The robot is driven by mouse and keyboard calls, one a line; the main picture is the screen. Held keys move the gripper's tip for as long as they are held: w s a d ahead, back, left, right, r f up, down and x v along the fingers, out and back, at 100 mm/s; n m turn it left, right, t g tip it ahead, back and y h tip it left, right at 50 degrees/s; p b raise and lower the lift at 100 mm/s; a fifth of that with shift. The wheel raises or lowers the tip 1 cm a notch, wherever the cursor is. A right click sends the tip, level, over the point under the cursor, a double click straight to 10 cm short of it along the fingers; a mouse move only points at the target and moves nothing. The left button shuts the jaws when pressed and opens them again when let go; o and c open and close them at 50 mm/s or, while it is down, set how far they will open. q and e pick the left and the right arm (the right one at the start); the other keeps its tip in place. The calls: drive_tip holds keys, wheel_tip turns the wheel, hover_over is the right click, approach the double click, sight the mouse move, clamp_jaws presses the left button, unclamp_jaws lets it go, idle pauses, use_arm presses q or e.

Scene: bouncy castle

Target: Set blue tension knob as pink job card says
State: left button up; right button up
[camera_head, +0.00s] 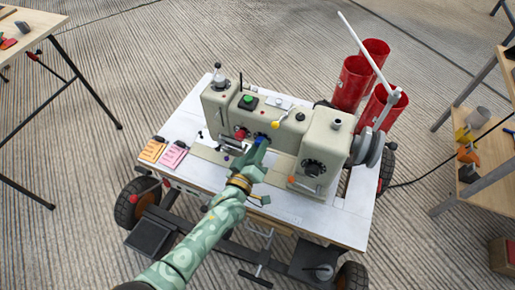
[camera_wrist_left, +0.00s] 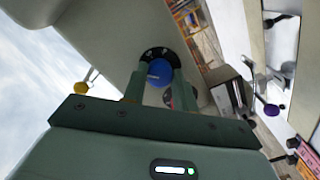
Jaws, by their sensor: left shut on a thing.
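A cream sewing machine (camera_head: 318,137) stands on a white-topped cart. The blue tension knob (camera_wrist_left: 160,72) is on the machine's front, on a black dial with white marks. My left gripper (camera_wrist_left: 157,86) is shut on the knob, one finger on each side. In the head view the left gripper (camera_head: 257,149) reaches to the machine's front and hides most of the knob. The pink job card (camera_head: 173,155) lies at the cart's left front; its writing is too small to read. My right gripper is not in view.
An orange card (camera_head: 152,149) lies left of the pink one. A red knob (camera_head: 240,133) sits left of the gripper. Red cylinders (camera_head: 352,82) stand behind the machine, with a white rod (camera_head: 362,48) above. A wooden shelf (camera_head: 490,155) is at right, a table (camera_head: 30,30) at left.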

use_arm(q)
drive_tip(key=shift+f, duration=0.15)
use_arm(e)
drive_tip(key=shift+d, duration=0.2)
use_arm(q)
drive_tip(key=o, duration=1)
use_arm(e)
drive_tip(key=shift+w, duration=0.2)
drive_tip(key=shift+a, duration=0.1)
use_arm(q)
drive_tip(key=p+v, duration=0.5)
drive_tip(key=v, duration=1.1)
drive_tip(key=shift+s+a+p, duration=0.1)
drive_tip(key=shift+s+p, duration=0.1)
drive_tip(key=shift+p, duration=0.2)
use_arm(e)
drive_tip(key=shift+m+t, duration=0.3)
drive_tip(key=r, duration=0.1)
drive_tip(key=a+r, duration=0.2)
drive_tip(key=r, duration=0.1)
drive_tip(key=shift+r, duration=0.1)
